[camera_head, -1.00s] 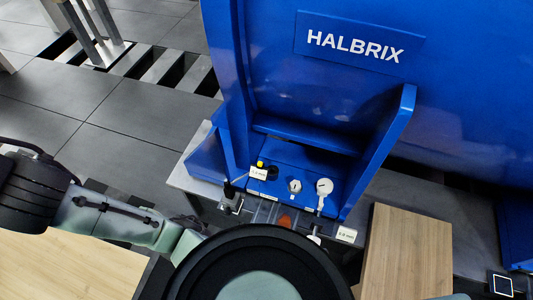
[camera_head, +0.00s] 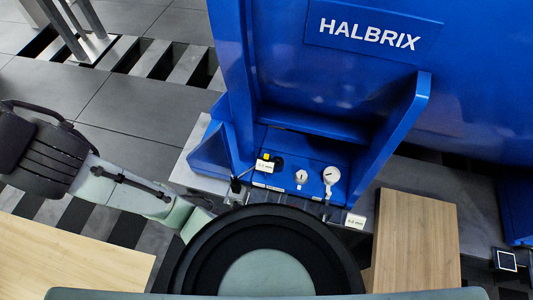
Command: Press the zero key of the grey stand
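I cannot clearly make out the grey stand or a zero key. A small dark square panel with a pale border (camera_head: 506,260) shows at the lower right edge, but I cannot tell whether it belongs to the stand. A white round gauge (camera_head: 331,175) and a smaller white round knob or dial (camera_head: 301,177) sit on the blue machine base, with a yellow-topped part (camera_head: 266,157) to their left. My arm's large round black joint fills the bottom middle and hides what lies behind it. My gripper is not visible.
The blue HALBRIX machine (camera_head: 420,110) fills the upper right, with upright side plates around the gauges. White labels (camera_head: 355,221) stand near its front. A wooden block (camera_head: 415,235) is to the right, a wooden top (camera_head: 70,255) at lower left. Tiled floor (camera_head: 130,100) is open at left.

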